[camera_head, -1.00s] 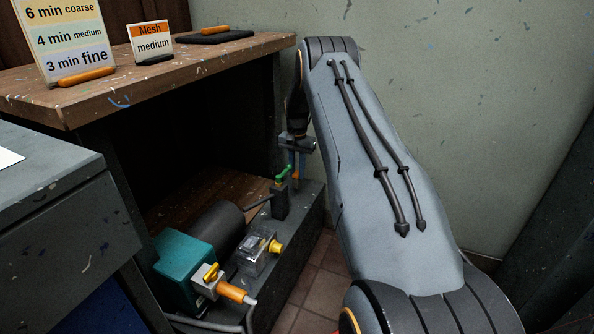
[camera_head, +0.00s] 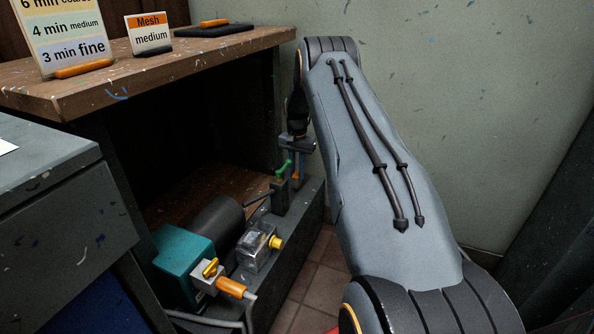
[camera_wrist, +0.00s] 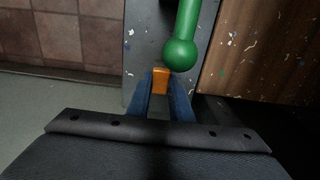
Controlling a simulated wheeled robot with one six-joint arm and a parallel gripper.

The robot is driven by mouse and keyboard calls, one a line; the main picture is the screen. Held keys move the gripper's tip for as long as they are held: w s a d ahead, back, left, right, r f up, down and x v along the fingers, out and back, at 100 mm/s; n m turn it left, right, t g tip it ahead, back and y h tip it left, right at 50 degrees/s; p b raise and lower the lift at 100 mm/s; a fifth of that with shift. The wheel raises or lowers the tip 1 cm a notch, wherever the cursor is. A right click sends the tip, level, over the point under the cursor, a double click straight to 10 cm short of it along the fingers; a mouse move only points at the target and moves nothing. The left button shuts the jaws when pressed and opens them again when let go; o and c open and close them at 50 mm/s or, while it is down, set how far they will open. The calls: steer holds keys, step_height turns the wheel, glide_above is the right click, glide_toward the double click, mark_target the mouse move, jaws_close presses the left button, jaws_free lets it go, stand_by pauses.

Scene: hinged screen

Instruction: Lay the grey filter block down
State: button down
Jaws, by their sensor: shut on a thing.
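My gripper (camera_wrist: 160,92) has blue fingers, shut on a small orange piece (camera_wrist: 160,80) in the wrist view. In the head view my gripper (camera_head: 297,166) points down at the far end of the dark grey bench, beside a green-handled fitting (camera_head: 283,171). The green handle's round end (camera_wrist: 180,54) is close ahead of my fingers in the wrist view. I cannot tell whether the orange piece belongs to the grey filter block. That block is not clearly identifiable in either view; my fingers and arm may hide it.
A wooden shelf (camera_head: 190,70) with signs is above. A wall (camera_head: 440,60) stands behind my arm.

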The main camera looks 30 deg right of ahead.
steer(key=shift+f+b, duration=0.35)
steer(key=shift+f, duration=0.6)
steer(key=c, duration=1.5)
jaws_free()
steer(key=shift+r, duration=0.1)
steer(key=shift+r+p, duration=1.05)
steer(key=shift+r, duration=2.8)
